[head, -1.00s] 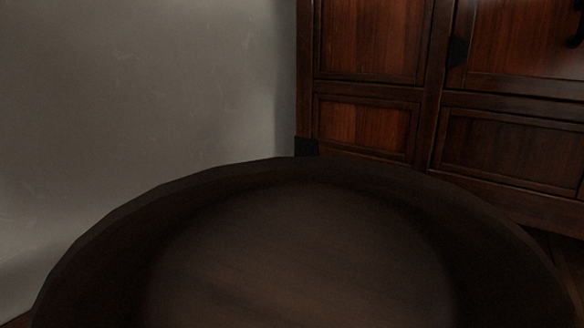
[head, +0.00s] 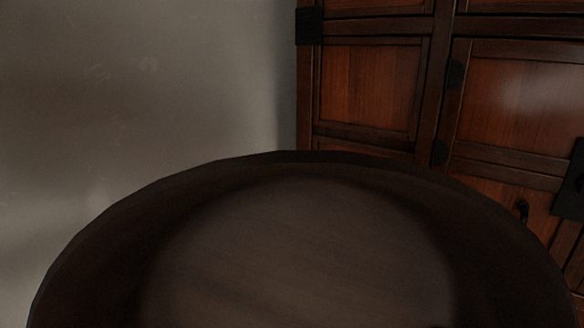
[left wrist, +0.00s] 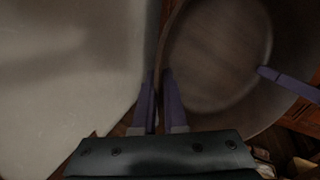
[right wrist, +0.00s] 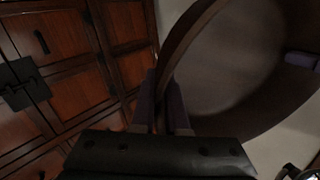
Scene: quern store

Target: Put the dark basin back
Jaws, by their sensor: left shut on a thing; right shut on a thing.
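The dark basin (head: 300,250) is a wide round dark brown vessel. It fills the lower half of the head view, its inside facing me and its near part cut off by the frame. In the left wrist view my left gripper (left wrist: 160,82) is shut on the basin's rim, one finger on each side of the wall. In the right wrist view my right gripper (right wrist: 161,88) is shut on the rim at the opposite side. Each wrist view also shows a finger of the other gripper inside the basin. Neither gripper shows in the head view.
A red-brown wooden cabinet (head: 370,90) with dark metal fittings stands beyond the basin at the right. A pale grey wall (head: 130,90) fills the left. Small pale objects (left wrist: 300,166), too dim to name, lie low in the left wrist view.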

